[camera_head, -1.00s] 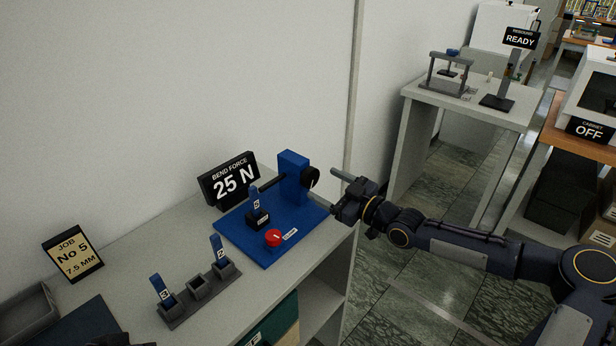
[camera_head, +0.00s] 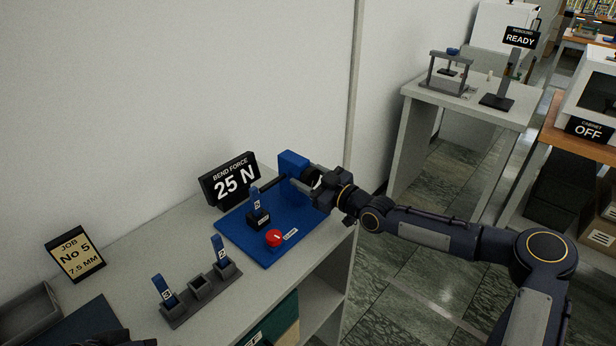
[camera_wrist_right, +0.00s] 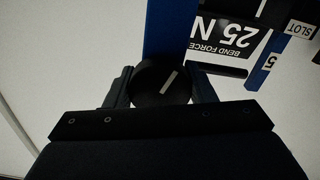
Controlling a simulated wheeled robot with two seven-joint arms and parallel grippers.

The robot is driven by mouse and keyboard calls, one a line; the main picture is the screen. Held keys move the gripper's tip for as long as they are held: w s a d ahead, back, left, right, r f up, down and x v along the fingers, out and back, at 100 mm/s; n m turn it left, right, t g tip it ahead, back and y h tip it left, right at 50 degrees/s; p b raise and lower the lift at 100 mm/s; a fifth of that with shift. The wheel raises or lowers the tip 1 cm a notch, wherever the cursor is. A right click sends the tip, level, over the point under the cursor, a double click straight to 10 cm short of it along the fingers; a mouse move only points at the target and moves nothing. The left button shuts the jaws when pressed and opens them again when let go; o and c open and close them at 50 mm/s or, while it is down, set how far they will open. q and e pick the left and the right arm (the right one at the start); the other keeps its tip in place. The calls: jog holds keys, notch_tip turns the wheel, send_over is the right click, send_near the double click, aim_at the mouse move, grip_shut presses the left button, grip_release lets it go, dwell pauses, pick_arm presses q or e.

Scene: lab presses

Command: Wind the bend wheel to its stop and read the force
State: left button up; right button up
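The bend press (camera_head: 260,242) has a blue base plate and a blue upright block. Its black bend wheel (camera_wrist_right: 160,82) carries a white pointer line, slanted in the right wrist view. My right gripper (camera_head: 309,184) is at the wheel, one finger on each side, and looks open; I cannot tell whether the fingers touch it. The bend force display (camera_head: 231,181) reads 25 N. A blue strip (camera_head: 255,198), marked 5 in the wrist view, stands in a black holder on the plate. Of my left gripper, only a dark part (camera_head: 112,339) seems to show at the bottom edge.
A red knob (camera_head: 274,238) labelled clamp is on the plate's front. A grey rack (camera_head: 198,287) holds two blue strips with an empty slot between. A job card (camera_head: 75,254) says No 5, 7.5 MM. The wall (camera_head: 180,90) is close behind.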

jog(key=shift+c, duration=1.4)
pick_arm(q)
notch_tip(320, 180, down, 5)
jog(key=b, duration=0.5)
pick_arm(e)
jog(key=m, duration=0.4)
jog(key=shift+f, duration=0.3)
pick_arm(q)
jog(key=shift+f+b, duration=0.3)
pick_arm(e)
jog(key=shift+r+m, duration=0.1)
jog(key=shift+m, duration=0.4)
pick_arm(q)
jog(key=shift+f, duration=0.1)
pick_arm(e)
jog(key=shift+r+m, duration=0.2)
jog(key=shift+m, duration=0.2)
jog(key=o, duration=1)
pick_arm(q)
jog(key=shift+f+b, duration=0.45)
jog(key=shift+b, duration=0.1)
pick_arm(e)
jog(key=shift+v, duration=3.9)
